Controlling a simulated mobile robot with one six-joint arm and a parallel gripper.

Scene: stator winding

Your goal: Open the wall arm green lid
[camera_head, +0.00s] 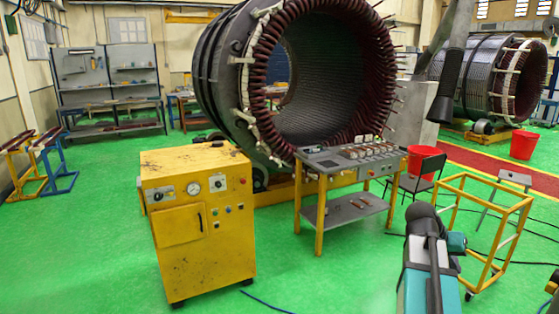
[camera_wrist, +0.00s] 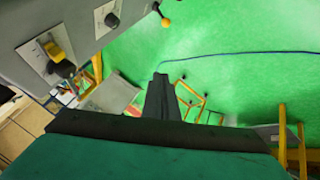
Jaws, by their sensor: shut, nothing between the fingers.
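My gripper (camera_wrist: 161,76) shows in the middle of the wrist view as a dark, narrow shape. Its fingers are together and nothing is between them. It points over the green floor and touches nothing that I can see. I cannot make out a wall arm or a green lid for certain in either view. A teal surface with a dark edge fills the bottom of the wrist view and looks like part of my own arm. In the head view a teal, grey and black arm part stands at the lower right; I cannot tell my fingertips there.
A grey panel (camera_wrist: 70,22) with knobs is close at the upper left of the wrist view. In the head view, a yellow control cabinet (camera_head: 202,255), a workbench (camera_head: 318,160) and a yellow frame cart (camera_head: 480,185) stand before a large stator (camera_head: 225,75).

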